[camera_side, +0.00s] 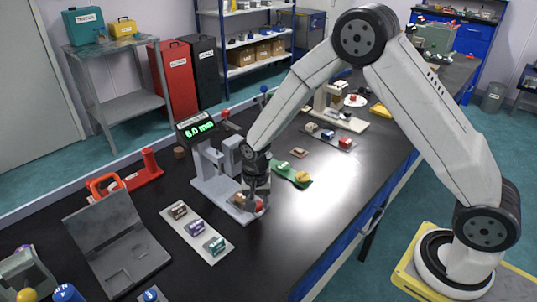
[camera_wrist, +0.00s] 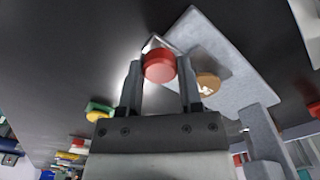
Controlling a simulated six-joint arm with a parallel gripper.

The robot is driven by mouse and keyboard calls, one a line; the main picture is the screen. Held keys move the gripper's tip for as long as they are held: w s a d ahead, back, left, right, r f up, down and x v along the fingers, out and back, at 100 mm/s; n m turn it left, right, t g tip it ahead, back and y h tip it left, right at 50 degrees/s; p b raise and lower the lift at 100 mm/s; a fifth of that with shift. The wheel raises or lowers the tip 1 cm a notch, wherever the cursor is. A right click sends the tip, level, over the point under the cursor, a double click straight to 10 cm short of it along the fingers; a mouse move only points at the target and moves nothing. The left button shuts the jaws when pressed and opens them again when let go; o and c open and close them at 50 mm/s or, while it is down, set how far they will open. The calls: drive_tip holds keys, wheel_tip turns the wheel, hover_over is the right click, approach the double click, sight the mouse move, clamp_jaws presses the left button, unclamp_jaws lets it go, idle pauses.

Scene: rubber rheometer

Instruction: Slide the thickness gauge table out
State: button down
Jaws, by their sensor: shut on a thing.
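The thickness gauge (camera_side: 205,165) is a grey stand on the black bench, with a green display (camera_side: 196,129) reading 6.0 mm. Its pale grey base plate (camera_side: 215,190) reaches toward the front right and also shows in the wrist view (camera_wrist: 230,55). My gripper (camera_side: 258,196) points down at the front end of the gauge. In the wrist view my gripper (camera_wrist: 160,75) is shut on a red round knob (camera_wrist: 159,66), which sits between the fingertips. A tan disc (camera_wrist: 207,84) lies beside the right finger, over the gauge's grey surface. The sliding table is mostly hidden by my gripper.
A pale tray (camera_side: 197,235) with several small blocks lies in front of the gauge. A grey open case (camera_side: 118,245) stands left. A green piece (camera_side: 295,176) with a yellow item lies right of the gripper. Bare black bench (camera_side: 285,235) lies toward the front right.

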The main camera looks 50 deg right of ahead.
drive_tip(key=shift+s, duration=1.45)
drive_tip(key=shift+c, duration=1.3)
unclamp_jaws()
drive_tip(key=shift+r, duration=0.1)
drive_tip(key=shift+r, duration=0.5)
wheel_tip(320, 180, up, 7)
drive_tip(key=shift+f, duration=0.2)
